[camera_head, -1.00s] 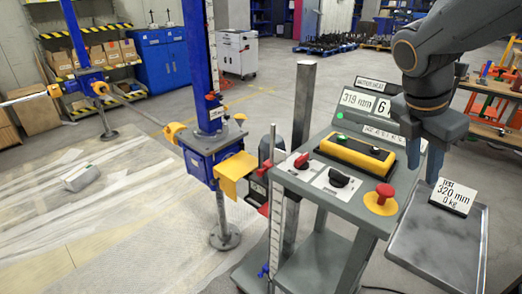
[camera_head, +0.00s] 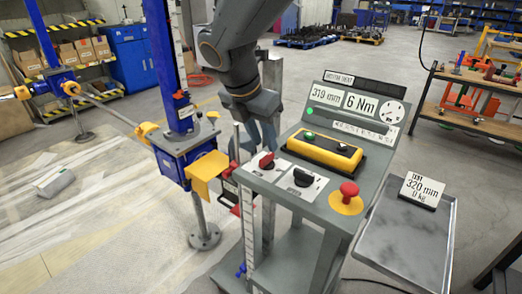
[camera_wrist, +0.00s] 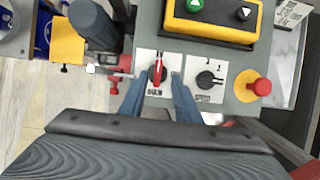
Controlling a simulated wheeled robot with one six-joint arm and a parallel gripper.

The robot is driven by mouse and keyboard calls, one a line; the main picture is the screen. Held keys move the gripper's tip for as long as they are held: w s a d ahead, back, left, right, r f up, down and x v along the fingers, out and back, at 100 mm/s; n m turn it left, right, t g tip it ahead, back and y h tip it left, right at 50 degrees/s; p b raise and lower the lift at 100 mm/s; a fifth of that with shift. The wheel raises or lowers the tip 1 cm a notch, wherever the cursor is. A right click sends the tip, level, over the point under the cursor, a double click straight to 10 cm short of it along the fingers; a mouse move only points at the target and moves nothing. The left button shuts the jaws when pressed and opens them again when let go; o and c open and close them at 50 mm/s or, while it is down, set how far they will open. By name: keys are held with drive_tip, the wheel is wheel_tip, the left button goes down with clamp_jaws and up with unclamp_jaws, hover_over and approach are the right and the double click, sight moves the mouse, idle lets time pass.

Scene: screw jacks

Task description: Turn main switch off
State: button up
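The main switch (camera_head: 267,161) is a red rotary knob on a white plate at the left of the grey control panel (camera_head: 318,212). It also shows in the wrist view (camera_wrist: 157,72), its handle pointing roughly up the picture. My gripper (camera_head: 253,148) is over the left part of the panel, beside the main switch. In the wrist view its two blue-grey fingers (camera_wrist: 157,84) are apart, one on each side of the red knob, with nothing held. Whether they touch the knob cannot be told.
A black speed knob (camera_head: 303,177) sits right of the main switch, then a red emergency button (camera_head: 348,193). A yellow button box (camera_head: 324,151) is behind them. The blue screw jack (camera_head: 184,150) with its yellow plate stands close on the left. A grey tray (camera_head: 410,235) is at right.

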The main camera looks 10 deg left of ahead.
sight(267, 156)
drive_tip(key=shift+s+a+p+x, duration=0.1)
drive_tip(key=shift+a+p+x, duration=0.05)
drive_tip(key=shift+x, duration=1.15)
drive_tip(key=shift+s+a+p+x, duration=0.15)
drive_tip(key=shift+a+x, duration=0.05)
drive_tip(key=shift+x, duration=1.1)
drive_tip(key=shift+f, duration=0.15)
